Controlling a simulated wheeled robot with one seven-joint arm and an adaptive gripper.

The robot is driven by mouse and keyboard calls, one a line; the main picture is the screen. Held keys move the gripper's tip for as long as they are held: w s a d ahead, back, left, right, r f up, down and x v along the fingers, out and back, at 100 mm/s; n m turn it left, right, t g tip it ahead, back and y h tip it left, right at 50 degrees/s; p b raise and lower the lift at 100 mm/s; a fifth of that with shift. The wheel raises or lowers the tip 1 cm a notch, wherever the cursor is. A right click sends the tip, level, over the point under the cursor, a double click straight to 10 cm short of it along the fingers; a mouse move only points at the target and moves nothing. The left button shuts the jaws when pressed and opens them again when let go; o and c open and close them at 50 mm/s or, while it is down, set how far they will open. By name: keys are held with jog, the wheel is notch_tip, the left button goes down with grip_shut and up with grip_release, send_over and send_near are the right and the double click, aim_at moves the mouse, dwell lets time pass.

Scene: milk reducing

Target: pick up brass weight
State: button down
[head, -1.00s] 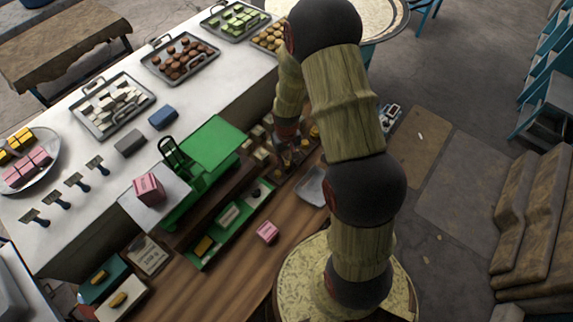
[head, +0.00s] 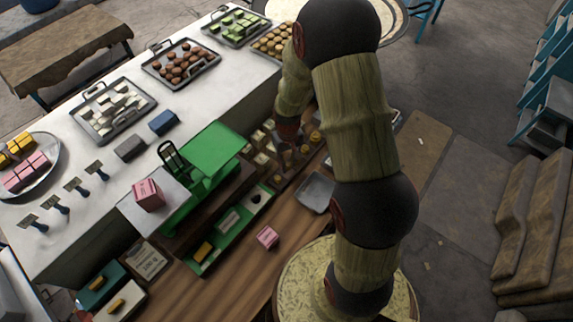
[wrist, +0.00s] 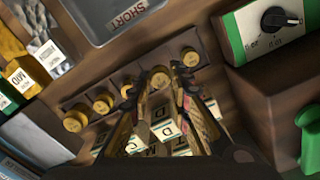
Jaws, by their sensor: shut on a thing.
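Several brass weights stand in a wooden rack, the left end one (wrist: 75,120) and right end one (wrist: 190,57) clear in the wrist view. My gripper (wrist: 160,82) is at this row, its dark fingertips either side of a brass weight (wrist: 158,74) near the row's right part. It appears shut on that weight, but the fingers hide much of the contact. Pale blocks with letter labels (wrist: 166,130) lie below, between and behind the fingers. In the head view my gripper (head: 290,150) is over the rack, partly dark and hard to read; brass weights (head: 315,137) show beside it.
A grey tray (head: 316,191) lies close to the rack. A green scale (head: 208,158) with a pink block (head: 148,195) on its plate stands to the left. Another pink block (head: 267,237) lies on the wooden counter, where there is bare room around it.

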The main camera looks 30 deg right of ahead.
jog(key=s+a+r, duration=0.1)
jog(key=s+r, duration=0.7)
jog(key=s, duration=0.5)
jog(key=shift+r, duration=0.4)
jog(key=shift+a, duration=0.1)
jog(key=w+f+b, duration=0.2)
jog(key=w+f, duration=0.1)
jog(key=w, duration=0.1)
jog(key=w+f+b, duration=0.3)
jog(key=w, duration=0.2)
jog(key=w+d+f+b, duration=0.1)
jog(key=w+f+b, duration=0.1)
jog(key=w+f, duration=0.1)
jog(key=shift+w+d+b, duration=0.1)
jog(key=shift+w+b, duration=0.25)
jog(key=shift+w, duration=0.35)
jog(key=shift+w+f, duration=0.15)
jog(key=shift+f, duration=0.8)
jog(key=shift+w+f, duration=0.1)
jog(key=shift+f, duration=0.85)
